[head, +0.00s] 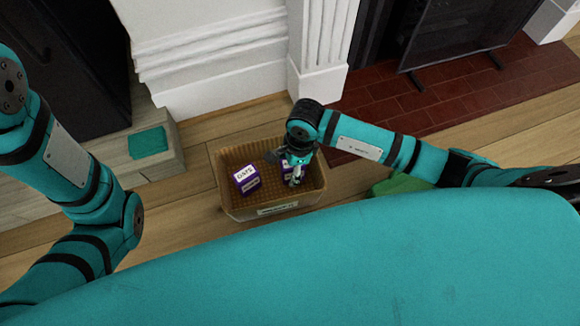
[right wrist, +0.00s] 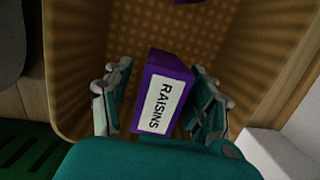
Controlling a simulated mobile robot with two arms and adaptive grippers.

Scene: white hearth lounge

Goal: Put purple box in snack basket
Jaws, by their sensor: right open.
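The tan woven snack basket (head: 236,212) stands on the wood floor, with a label on its front. A purple box with a white label (head: 246,180) lies inside it on the left. A second purple box (head: 285,170) is inside on the right, partly hidden by my right gripper (head: 296,176). In the right wrist view this box reads RAISINS (right wrist: 165,75) and sits between the two open fingers (right wrist: 158,92), with gaps showing on both sides. The basket wall (right wrist: 60,60) surrounds it. My left gripper is out of view; only its arm shows.
A white fireplace surround (head: 220,70) and a red brick hearth (head: 440,110) are behind the basket. A pale ledge with a teal item (head: 149,142) is on the left. A green item (head: 400,184) lies right of the basket. Floor left of the basket is clear.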

